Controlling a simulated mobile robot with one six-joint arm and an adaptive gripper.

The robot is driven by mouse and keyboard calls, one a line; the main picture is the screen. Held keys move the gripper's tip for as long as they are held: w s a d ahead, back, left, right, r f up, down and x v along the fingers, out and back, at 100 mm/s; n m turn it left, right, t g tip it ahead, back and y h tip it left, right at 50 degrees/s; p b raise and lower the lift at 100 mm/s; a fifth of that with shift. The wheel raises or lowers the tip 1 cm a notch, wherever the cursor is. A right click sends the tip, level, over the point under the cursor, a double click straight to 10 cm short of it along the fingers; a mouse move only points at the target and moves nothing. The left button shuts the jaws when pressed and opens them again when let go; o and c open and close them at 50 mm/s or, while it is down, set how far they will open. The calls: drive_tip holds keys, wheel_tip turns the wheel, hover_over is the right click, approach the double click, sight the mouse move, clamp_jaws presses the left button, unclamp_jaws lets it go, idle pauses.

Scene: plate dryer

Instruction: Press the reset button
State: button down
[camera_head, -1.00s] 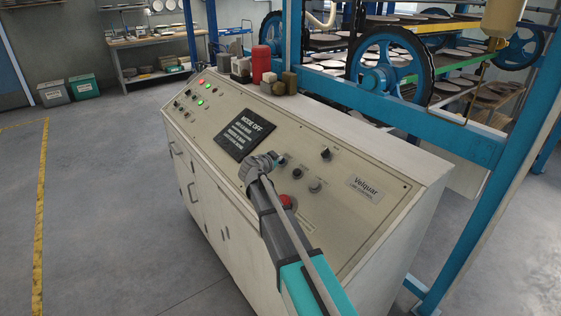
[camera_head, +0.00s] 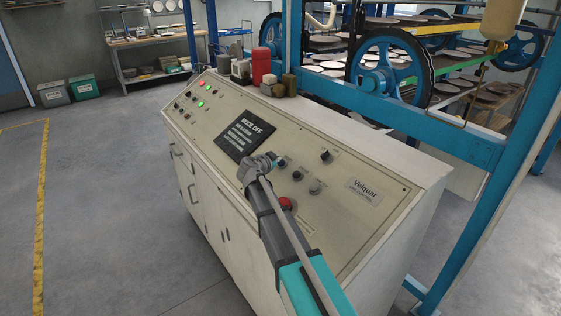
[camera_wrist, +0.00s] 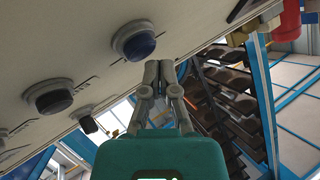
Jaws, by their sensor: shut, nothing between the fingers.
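The control panel (camera_head: 255,125) slopes across the top of a beige cabinet. A dark blue button (camera_head: 282,162) sits right of the dark display; it shows large in the wrist view (camera_wrist: 138,42). A black button (camera_head: 297,174) is beside it and also shows in the wrist view (camera_wrist: 50,97). The labels are too small to read, so I cannot tell which is the reset button. My gripper (camera_head: 272,161) is over the panel, just left of the blue button. In the wrist view, its fingers (camera_wrist: 166,68) are together and empty, close beside the blue button; contact cannot be told.
A red mushroom button (camera_head: 286,203) lies right beside my arm. A dark display (camera_head: 244,136) reads "MODE OFF". A grey knob (camera_head: 316,187) and a black selector (camera_head: 325,155) are farther right. A red canister (camera_head: 261,65) stands behind the panel, near the blue frame (camera_head: 400,112).

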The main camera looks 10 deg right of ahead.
drive_tip(key=shift+a+r, duration=0.1)
drive_tip(key=shift+r, duration=0.1)
idle(0.3)
drive_tip(key=shift+s+a+r+p, duration=0.2)
drive_tip(key=shift+a+r+p, duration=0.15)
drive_tip(key=shift+r+p, duration=0.4)
drive_tip(key=shift+s+a+r+p, duration=0.2)
drive_tip(key=shift+a+r+p, duration=0.2)
drive_tip(key=shift+r+p, duration=0.3)
drive_tip(key=shift+s+a+r+p, duration=0.2)
drive_tip(key=shift+a+r+p, duration=0.15)
drive_tip(key=shift+r+p, duration=0.4)
drive_tip(key=shift+s+f, duration=0.1)
drive_tip(key=shift+f, duration=0.05)
